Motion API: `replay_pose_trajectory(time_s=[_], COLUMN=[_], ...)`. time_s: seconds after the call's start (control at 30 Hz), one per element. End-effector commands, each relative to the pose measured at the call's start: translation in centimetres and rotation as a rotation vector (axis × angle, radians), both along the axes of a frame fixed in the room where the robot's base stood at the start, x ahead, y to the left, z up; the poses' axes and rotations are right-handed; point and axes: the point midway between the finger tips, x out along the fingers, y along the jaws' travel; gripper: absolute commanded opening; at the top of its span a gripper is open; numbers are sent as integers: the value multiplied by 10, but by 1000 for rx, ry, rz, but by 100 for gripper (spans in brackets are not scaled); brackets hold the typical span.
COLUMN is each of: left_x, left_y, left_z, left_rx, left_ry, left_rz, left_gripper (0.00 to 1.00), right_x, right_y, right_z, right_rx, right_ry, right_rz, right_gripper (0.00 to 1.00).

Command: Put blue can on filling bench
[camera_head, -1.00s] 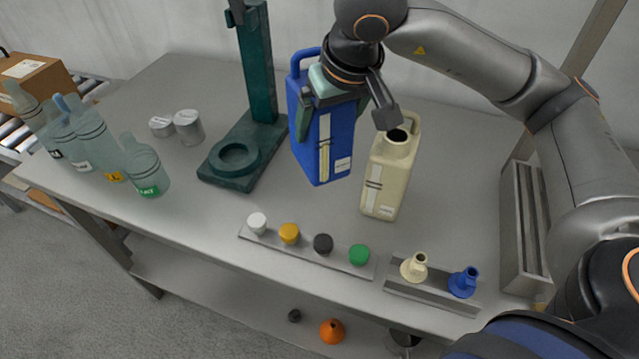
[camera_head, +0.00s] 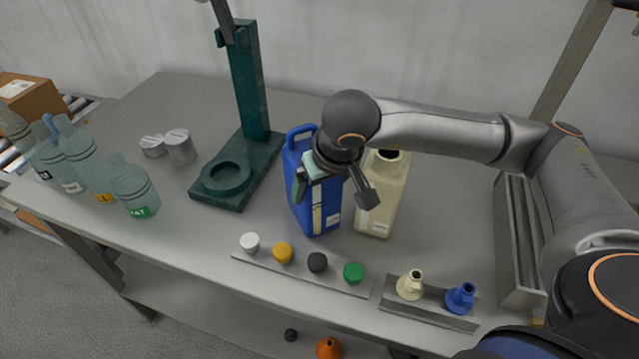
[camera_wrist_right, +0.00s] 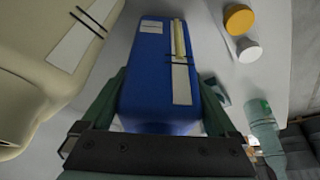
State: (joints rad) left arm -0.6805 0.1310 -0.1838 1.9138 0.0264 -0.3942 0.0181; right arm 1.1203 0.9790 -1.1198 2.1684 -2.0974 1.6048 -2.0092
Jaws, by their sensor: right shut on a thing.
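The blue can (camera_head: 301,207) stands roughly upright at the filling bench (camera_head: 440,230), close to its middle. My right gripper (camera_head: 335,182) is shut on it near the top, with one finger on each side. The right wrist view also shows the blue can (camera_wrist_right: 156,75) between the fingers of my right gripper (camera_wrist_right: 158,105). The can's base appears at bench level, but I cannot tell whether it touches. The gripper hides part of its upper side. My left gripper is not in view.
A cream can (camera_head: 385,200) stands close to the right of the blue can. A green stand (camera_head: 248,100) is to the left. In front is a rack of caps (camera_head: 302,268); a funnel holder (camera_head: 428,312) is at front right. Bottles (camera_head: 133,188) and tins (camera_head: 180,147) stand left.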

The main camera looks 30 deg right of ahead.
Motion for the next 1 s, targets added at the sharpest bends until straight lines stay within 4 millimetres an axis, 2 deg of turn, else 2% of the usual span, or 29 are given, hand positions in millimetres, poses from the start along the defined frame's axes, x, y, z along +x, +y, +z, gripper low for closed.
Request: replay_pose_trajectory(time_s=[0.3,0.33,0.37,0.73,0.87,1.0], left_x=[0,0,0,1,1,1], left_y=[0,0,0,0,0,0], left_z=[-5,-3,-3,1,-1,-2], left_rx=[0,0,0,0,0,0], left_ry=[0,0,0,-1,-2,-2], left_rz=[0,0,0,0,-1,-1], left_gripper=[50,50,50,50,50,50], right_x=[2,1,1,0,-8,-20], right_y=[0,0,0,0,1,2], right_z=[-1,-1,-1,5,26,56], right_rx=[2,0,0,1,1,2], right_ry=[-8,-2,-2,-4,-9,-10], right_rz=[0,-1,-1,0,3,2], right_gripper=[0,97,100,100,100,100])
